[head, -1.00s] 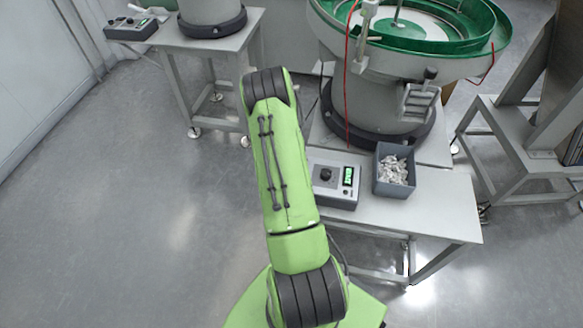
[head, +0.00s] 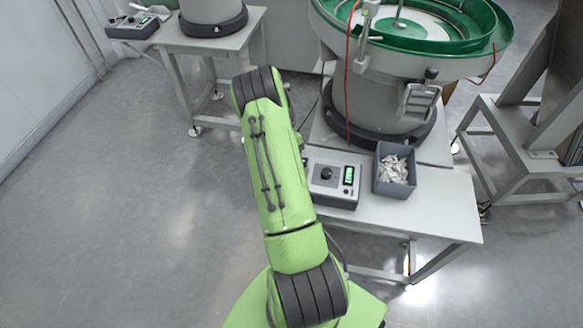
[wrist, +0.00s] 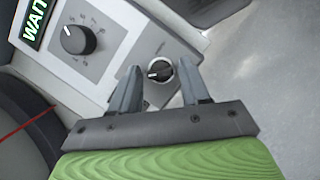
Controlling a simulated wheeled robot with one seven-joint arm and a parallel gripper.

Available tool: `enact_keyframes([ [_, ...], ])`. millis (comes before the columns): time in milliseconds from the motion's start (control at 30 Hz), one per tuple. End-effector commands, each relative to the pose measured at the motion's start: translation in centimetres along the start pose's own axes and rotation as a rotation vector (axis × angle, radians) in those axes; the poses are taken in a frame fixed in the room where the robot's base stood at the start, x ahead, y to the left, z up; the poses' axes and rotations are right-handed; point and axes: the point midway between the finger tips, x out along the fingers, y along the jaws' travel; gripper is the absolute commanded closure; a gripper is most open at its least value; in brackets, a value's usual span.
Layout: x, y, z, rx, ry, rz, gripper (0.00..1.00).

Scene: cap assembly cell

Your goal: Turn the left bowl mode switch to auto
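In the head view my arm hides the gripper. The box there beside the near bowl (head: 334,198) appears to be the same one; its left end is partly hidden.
A grey bin of pale parts (head: 382,188) stands right of the box on the table (head: 430,215). The near green-rimmed bowl (head: 375,98) stands behind, with a red cable (head: 347,90). Another control box (head: 131,29) is at the back left. Floor at left is clear.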

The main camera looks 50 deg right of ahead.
Motion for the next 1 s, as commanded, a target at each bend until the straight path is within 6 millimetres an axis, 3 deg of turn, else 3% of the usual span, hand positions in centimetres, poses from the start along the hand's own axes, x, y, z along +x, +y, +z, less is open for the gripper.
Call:
enact_keyframes([
  [300, 0.0, 0.0, 0.0, 0.001, -0.002, -0.001, 0.43],
  [400, -0.9, 0.0, 0.0, 0.001, 0.001, 0.000, 0.43],
  [467, -2.0, 0.0, 0.0, 0.001, 0.002, 0.000, 0.43],
  [800, -11.7, 0.0, 0.0, 0.001, 0.004, 0.001, 0.43],
  [1000, -15.2, 0.1, 0.0, 0.001, 0.000, 0.000, 0.43],
])
